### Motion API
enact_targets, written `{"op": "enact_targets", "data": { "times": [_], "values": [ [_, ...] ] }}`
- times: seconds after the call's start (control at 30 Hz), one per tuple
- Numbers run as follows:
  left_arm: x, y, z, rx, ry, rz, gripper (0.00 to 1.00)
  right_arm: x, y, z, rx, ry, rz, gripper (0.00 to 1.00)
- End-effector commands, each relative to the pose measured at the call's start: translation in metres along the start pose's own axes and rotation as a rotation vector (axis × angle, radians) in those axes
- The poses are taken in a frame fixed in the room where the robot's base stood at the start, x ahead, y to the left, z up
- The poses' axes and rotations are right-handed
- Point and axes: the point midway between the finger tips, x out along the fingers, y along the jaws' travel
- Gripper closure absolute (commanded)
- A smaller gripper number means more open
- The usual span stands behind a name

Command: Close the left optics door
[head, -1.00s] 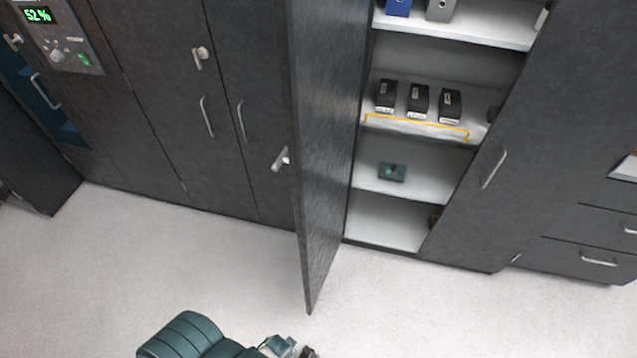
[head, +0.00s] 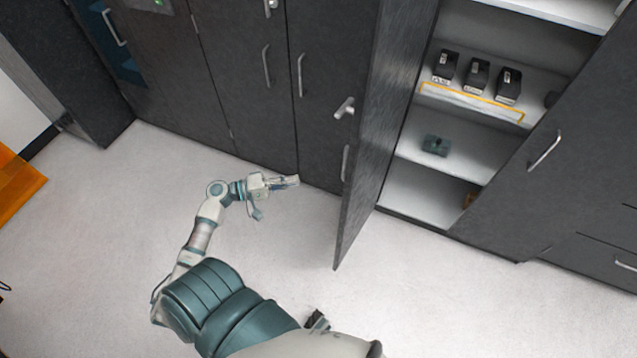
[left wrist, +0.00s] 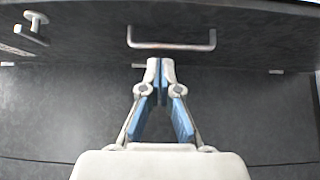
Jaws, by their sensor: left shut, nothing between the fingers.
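The left optics door (head: 385,110) is a tall dark grey panel. It stands swung out from the cabinet, with the shelves to its right exposed. My left gripper (head: 292,181) is left of the door in the head view, low in front of the closed dark fronts and apart from the door's free edge. In the left wrist view my left gripper (left wrist: 160,65) is shut and empty, its tips just below a pale bar handle (left wrist: 172,45) on a dark surface. I cannot tell whether they touch it. My right gripper is not in view.
White shelves (head: 410,195) hold several black boxes, a yellow outlined strip and a small teal block (head: 436,145). A T-shaped handle (head: 345,108) shows beside the door's edge. An orange surface (head: 18,180) lies at far left. The pale floor around the door is clear.

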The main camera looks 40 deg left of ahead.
Motion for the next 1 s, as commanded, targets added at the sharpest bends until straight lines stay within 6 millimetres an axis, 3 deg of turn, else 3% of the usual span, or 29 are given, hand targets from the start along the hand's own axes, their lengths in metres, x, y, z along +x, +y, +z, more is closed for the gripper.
{"op": "enact_targets", "data": {
  "times": [0.2, 0.53, 0.73, 1.0],
  "values": [
    [0.031, 0.001, -0.001, -0.001, -0.002, 0.004, 1.0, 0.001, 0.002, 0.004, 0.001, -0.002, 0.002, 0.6],
    [0.101, 0.001, 0.001, -0.003, -0.002, 0.003, 1.0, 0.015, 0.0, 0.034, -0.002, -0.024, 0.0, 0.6],
    [0.118, 0.0, 0.022, -0.003, 0.0, 0.0, 1.0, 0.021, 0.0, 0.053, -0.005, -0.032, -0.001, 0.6],
    [0.124, -0.002, 0.027, -0.003, 0.001, -0.001, 1.0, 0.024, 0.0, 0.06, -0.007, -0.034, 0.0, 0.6]
  ]
}}
